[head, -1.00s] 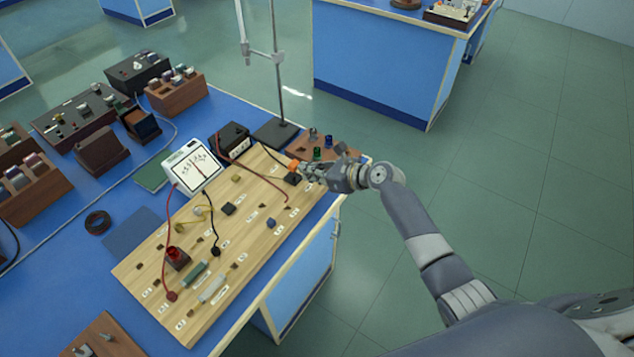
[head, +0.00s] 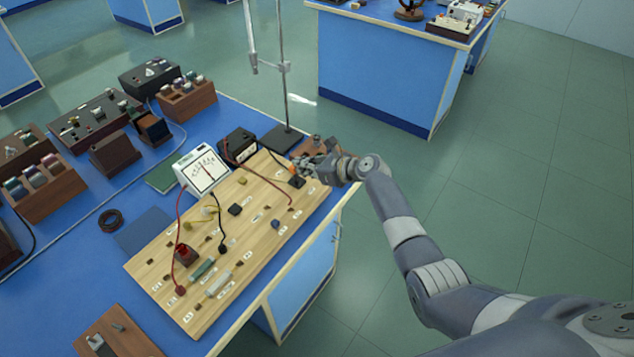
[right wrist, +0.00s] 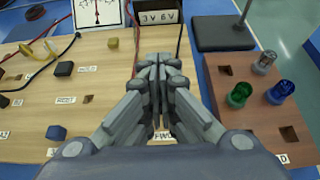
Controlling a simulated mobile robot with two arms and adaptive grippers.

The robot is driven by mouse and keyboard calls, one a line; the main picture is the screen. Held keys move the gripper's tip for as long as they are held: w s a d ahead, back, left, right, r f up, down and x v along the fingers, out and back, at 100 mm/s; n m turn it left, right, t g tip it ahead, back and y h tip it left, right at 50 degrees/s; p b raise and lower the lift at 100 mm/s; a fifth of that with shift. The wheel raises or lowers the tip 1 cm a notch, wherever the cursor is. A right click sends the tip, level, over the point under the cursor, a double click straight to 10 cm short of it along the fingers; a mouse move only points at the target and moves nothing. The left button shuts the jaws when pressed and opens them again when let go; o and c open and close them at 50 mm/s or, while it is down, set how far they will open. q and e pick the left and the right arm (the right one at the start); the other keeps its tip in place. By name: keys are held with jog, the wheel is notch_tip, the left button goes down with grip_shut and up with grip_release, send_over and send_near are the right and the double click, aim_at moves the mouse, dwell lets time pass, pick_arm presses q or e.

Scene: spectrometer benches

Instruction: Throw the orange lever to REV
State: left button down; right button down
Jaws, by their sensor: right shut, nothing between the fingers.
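The orange lever (head: 292,169) shows as a small orange patch above its black base (head: 297,182), near the far right end of the wooden board. My right gripper (head: 303,166) is right beside the orange patch in the head view; I cannot tell whether they touch. In the right wrist view the gripper (right wrist: 158,68) has its fingers shut together with nothing between them, and it hides the lever. A label reading FWD (right wrist: 163,136) shows partly beneath the fingers. My left gripper is not in view.
The wooden board (head: 250,243) carries wires and small blocks. A white meter (head: 203,173) and a black 3V 6V box (right wrist: 158,18) stand behind it. A brown board with green (right wrist: 239,94) and blue (right wrist: 280,91) lamps is to the right. A stand rod (head: 284,75) rises behind.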

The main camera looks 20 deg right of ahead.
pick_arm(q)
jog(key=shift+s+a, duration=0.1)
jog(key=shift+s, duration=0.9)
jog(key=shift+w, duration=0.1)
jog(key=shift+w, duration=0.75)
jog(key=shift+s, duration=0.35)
